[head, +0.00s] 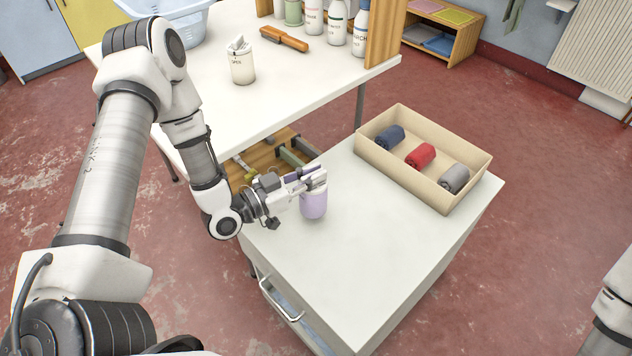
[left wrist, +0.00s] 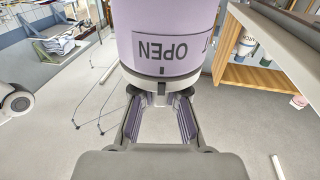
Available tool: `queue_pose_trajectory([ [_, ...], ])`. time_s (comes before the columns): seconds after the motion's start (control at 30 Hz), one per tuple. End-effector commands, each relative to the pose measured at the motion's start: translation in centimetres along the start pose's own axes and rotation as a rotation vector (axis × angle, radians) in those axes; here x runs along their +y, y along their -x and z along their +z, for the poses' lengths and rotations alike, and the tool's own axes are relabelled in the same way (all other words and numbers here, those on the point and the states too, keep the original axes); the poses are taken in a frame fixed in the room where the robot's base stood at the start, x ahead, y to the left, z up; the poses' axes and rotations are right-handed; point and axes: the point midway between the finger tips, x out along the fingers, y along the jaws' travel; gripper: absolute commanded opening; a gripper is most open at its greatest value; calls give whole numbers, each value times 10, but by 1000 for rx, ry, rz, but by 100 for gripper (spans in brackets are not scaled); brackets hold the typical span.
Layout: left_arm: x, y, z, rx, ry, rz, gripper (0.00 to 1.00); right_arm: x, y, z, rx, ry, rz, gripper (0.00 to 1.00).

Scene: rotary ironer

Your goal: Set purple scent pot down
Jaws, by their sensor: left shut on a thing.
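The purple scent pot (head: 314,204) is a small lilac jar at the left part of the white cabinet top (head: 345,262). It looks upright. My left gripper (head: 316,182) is shut on it near its upper part. I cannot tell whether its base touches the cabinet top or hangs just above. In the left wrist view the pot (left wrist: 165,22) fills the top middle, with the printed word OPEN upside down, beyond the fingers (left wrist: 160,100). My right gripper is out of view; only part of my right arm shows at the right edge.
A beige tray (head: 402,175) with blue, red and grey rolled cloths stands at the back of the cabinet top. The front and middle are clear. A white table (head: 290,92) behind holds a white pot (head: 242,66), a brown-handled brush (head: 284,39) and several bottles.

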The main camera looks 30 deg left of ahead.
Motion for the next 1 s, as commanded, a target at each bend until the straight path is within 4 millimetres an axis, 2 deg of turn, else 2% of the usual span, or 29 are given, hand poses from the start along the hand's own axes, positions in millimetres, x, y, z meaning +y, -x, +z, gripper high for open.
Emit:
queue_pose_trajectory([
  [0.13,-12,-13,5,0,0,1,0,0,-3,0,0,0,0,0],
  [0.33,-12,-13,37,-4,1,2,0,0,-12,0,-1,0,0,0],
  [0.67,-13,-13,41,-1,0,1,0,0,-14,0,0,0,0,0],
  [0.7,-13,-13,41,-1,0,1,16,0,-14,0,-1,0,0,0],
  [0.77,-13,-13,40,-1,0,1,37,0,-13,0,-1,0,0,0],
  [1.0,-12,-13,40,-1,0,1,37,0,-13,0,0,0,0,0],
])
